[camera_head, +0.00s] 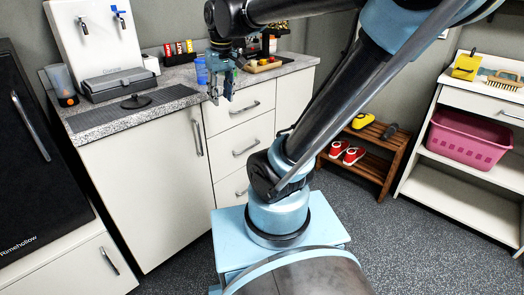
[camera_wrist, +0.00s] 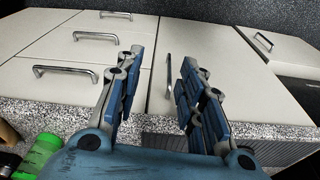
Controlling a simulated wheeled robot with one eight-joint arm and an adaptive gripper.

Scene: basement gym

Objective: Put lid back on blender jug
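A dark round lid with a small raised middle (camera_head: 136,102) lies on the dark ribbed mat (camera_head: 105,115) on the counter. A translucent jug on a dark base with an orange spot (camera_head: 60,82), which looks like the blender jug, stands at the counter's left end; no lid shows on it. My gripper (camera_head: 220,98) hangs at the counter's front edge, right of the lid and apart from it. In the wrist view my gripper (camera_wrist: 163,58) has its fingers spread with nothing between them; drawer fronts show behind. Neither jug nor lid is identifiable there.
A white dispenser panel with two taps (camera_head: 97,38) stands behind a grey box (camera_head: 116,84). A blue cup (camera_head: 201,70) is close behind my gripper. A green bottle (camera_wrist: 38,152) shows in the wrist view. A wooden tray (camera_head: 262,65) sits farther right. Speckled counter borders the mat.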

